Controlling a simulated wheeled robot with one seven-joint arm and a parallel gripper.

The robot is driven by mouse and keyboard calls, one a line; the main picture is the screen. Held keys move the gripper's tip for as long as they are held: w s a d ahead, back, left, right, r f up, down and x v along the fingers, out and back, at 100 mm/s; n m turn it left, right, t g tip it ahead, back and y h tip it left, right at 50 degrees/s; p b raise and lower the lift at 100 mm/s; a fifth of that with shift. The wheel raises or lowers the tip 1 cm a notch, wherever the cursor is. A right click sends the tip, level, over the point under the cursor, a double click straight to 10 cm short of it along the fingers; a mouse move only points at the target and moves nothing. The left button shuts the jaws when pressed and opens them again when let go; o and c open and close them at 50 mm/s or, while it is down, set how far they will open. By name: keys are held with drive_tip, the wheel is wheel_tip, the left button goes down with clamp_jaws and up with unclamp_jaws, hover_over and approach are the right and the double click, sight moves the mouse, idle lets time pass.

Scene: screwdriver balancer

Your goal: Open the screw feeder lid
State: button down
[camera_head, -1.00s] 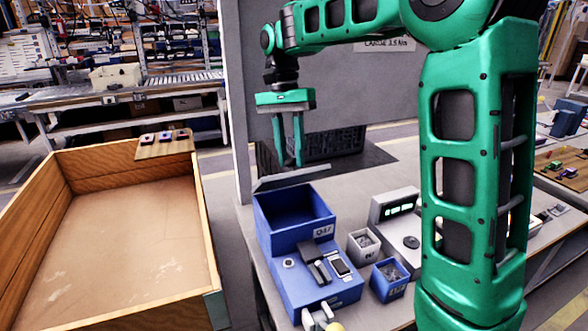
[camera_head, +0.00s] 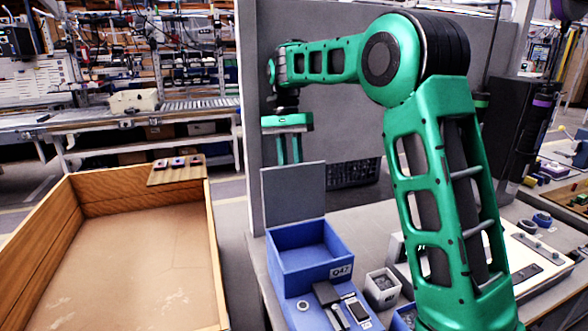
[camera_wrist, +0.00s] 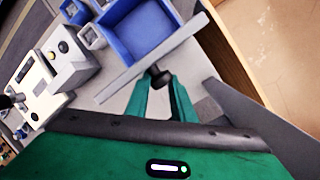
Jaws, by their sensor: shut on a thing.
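The blue screw feeder (camera_head: 318,268), labelled Q47, stands on the table with its bin open and empty-looking. Its grey lid (camera_head: 294,196) stands about upright at the back edge of the bin. My gripper (camera_head: 288,151) is behind the lid, pointing down, and the lid hides its fingertips in the head view. In the wrist view the lid shows nearly edge-on as a grey strip (camera_wrist: 186,36). There my gripper (camera_wrist: 163,86) is shut on the lid's small dark knob (camera_wrist: 160,76).
A small grey bin (camera_head: 382,289) of parts stands right of the feeder. A large wooden crate (camera_head: 120,262) is at the left, with a gap to the table. A grey panel (camera_head: 410,135) rises behind. My arm covers part of the table at right.

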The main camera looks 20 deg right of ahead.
drive_tip(key=shift+s+a+r, duration=0.15)
drive_tip(key=shift+a+r, duration=0.1)
drive_tip(key=shift+a, duration=0.25)
drive_tip(key=c, duration=1.4)
unclamp_jaws()
drive_tip(key=shift+r, duration=0.1)
drive_tip(key=shift+r, duration=0.15)
drive_tip(key=shift+w+r, duration=0.2)
drive_tip(key=shift+r, duration=0.05)
wheel_tip(320, 180, up, 3)
drive_tip(key=shift+s+a, duration=0.1)
drive_tip(key=shift+s, duration=0.05)
drive_tip(key=s+a+r, duration=0.5)
drive_tip(key=a+r, duration=0.1)
drive_tip(key=a, duration=0.3)
drive_tip(key=shift+s+a+r, duration=0.25)
drive_tip(key=shift+s, duration=0.05)
